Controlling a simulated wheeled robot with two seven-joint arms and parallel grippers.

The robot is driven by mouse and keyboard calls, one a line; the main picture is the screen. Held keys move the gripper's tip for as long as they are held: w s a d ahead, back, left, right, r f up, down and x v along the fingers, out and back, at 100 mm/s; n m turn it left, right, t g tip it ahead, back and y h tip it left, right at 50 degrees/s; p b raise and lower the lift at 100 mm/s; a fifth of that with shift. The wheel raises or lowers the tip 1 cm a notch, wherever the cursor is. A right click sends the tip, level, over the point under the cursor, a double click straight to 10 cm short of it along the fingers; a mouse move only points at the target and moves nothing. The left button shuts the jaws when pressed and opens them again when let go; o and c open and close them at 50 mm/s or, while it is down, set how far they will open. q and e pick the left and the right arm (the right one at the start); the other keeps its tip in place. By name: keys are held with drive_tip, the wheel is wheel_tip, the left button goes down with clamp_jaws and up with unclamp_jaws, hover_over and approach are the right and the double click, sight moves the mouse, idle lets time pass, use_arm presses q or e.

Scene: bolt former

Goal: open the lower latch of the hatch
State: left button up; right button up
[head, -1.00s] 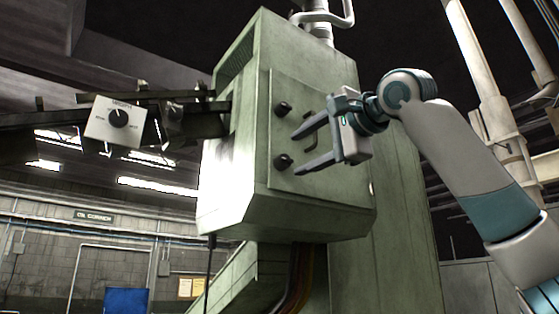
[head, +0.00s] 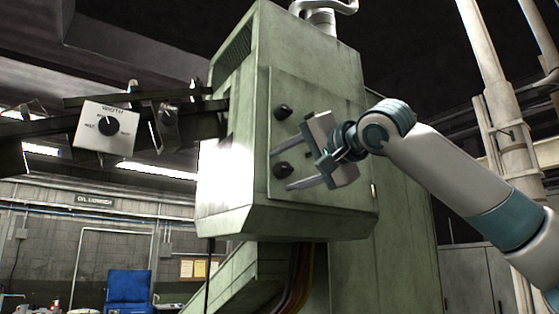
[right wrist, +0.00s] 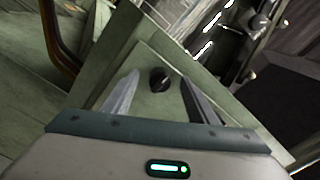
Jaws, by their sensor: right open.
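The hatch (head: 345,100) is a flat green panel on the side of the green machine housing. It carries two dark knob-like latches, the upper latch (head: 282,112) and the lower latch (head: 281,169). My right gripper (head: 284,168) is open and empty, its fingers pointing at the hatch, one above and one below the lower latch. In the right wrist view a dark latch (right wrist: 160,79), apparently the lower one, sits between the spread fingertips of my gripper (right wrist: 160,74). I cannot tell whether the fingers touch the panel. My left gripper is out of view.
A grey control box with a dial (head: 107,129) hangs on dark rails left of the housing. Cables (head: 300,280) run down below the housing. Pale pipes (head: 495,90) rise at the right, behind my right arm.

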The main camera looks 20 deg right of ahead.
drive_tip(key=shift+n, duration=0.5)
drive_tip(key=n+p, duration=0.2)
drive_tip(key=n, duration=0.1)
drive_tip(key=shift+w+a+r, duration=0.1)
drive_tip(key=shift+n, duration=0.9)
